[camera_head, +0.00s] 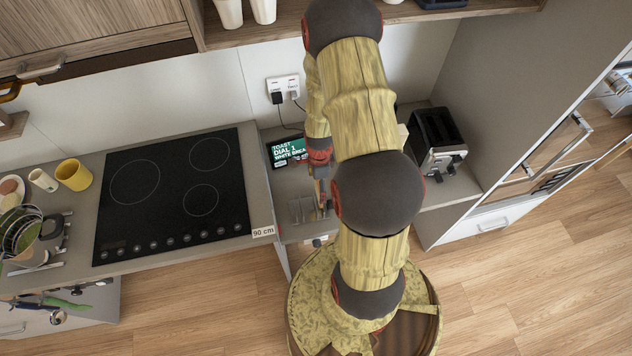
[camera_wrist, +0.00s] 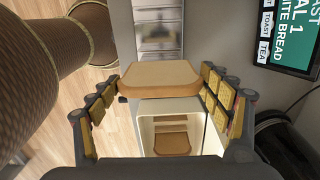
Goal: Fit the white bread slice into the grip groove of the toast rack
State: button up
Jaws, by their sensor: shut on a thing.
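My gripper (camera_wrist: 160,92) is shut on a bread slice (camera_wrist: 160,76) with a tan crust, its fingers at the slice's left and right edges. The metal toast rack (camera_wrist: 158,28) shows beyond the slice in the wrist view, apart from it in the picture. In the head view the rack (camera_head: 304,209) stands on the counter, close to my gripper (camera_head: 322,198); the slice there is too small to make out. The grip groove cannot be made out.
A white open box (camera_wrist: 203,128) with another slice (camera_wrist: 172,140) inside shows below the held slice. A sign screen (camera_head: 289,151) stands behind the rack. A black toaster (camera_head: 436,138) stands to the right, a black cooktop (camera_head: 175,195) to the left.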

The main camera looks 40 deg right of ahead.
jog(key=shift+f+b, duration=1.85)
jog(key=shift+f, duration=0.25)
jog(key=shift+f+b, duration=2.15)
jog(key=shift+f, duration=0.35)
jog(key=shift+s, duration=0.1)
jog(key=o, duration=0.9)
jog(key=shift+o, duration=0.2)
notch_tip(320, 180, up, 12)
